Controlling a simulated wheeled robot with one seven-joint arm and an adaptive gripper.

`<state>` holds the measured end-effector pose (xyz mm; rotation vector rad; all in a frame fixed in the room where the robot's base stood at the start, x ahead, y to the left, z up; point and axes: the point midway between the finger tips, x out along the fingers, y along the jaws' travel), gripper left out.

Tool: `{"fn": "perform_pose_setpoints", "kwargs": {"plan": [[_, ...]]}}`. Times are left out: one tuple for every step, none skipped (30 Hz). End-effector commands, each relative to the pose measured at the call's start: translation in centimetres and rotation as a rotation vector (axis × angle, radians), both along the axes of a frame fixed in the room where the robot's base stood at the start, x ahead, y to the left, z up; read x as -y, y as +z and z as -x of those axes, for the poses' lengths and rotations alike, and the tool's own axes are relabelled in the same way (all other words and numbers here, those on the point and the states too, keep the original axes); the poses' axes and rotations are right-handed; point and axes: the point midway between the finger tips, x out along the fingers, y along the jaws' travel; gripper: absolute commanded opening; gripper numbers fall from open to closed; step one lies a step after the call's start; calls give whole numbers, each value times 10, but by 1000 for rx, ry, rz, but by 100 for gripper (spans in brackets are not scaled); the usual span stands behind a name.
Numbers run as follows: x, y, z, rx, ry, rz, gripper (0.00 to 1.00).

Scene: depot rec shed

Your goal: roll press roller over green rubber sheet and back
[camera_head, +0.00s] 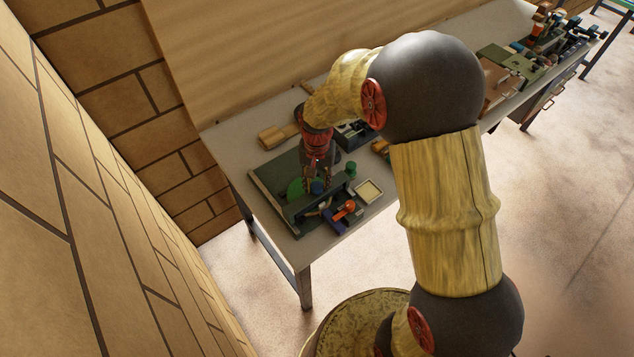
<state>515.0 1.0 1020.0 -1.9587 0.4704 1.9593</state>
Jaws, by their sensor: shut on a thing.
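My gripper (317,178) reaches down over a dark green flat board (266,186) near the left end of the workbench. Its fingers are small in view and close on something at the press, apparently the press roller, which is mostly hidden. A blue knob-like part (317,187) shows right below the fingertips. A bright green patch, apparently the green rubber sheet (295,188), lies on the board just left of the fingers. A dark green bar or frame (305,209) runs across the board in front of it. Whether the roller touches the sheet cannot be told.
Right of the board are a cream square tray (369,191), an orange item (347,207), a blue-purple block (336,226) and a green cylinder (351,168). A wooden block (273,138) lies behind. Walls stand close behind and left.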

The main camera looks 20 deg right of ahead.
Motion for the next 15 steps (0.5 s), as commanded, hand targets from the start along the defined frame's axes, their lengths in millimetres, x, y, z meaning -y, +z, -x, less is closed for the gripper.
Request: {"fn": "perform_pose_setpoints", "kwargs": {"plan": [[0, 0, 0, 0, 0, 0, 2], [0, 0, 0, 0, 0, 0, 0], [0, 0, 0, 0, 0, 0, 0], [0, 0, 0, 0, 0, 0, 0], [0, 0, 0, 0, 0, 0, 0], [0, 0, 0, 0, 0, 0, 0], [0, 0, 0, 0, 0, 0, 0], [0, 0, 0, 0, 0, 0, 0], [0, 0, 0, 0, 0, 0, 0], [0, 0, 0, 0, 0, 0, 0], [0, 0, 0, 0, 0, 0, 0], [0, 0, 0, 0, 0, 0, 0], [0, 0, -1, 0, 0, 0, 0], [-1, 0, -2, 0, 0, 0, 0], [-2, 0, -4, 0, 0, -1, 0]]}}
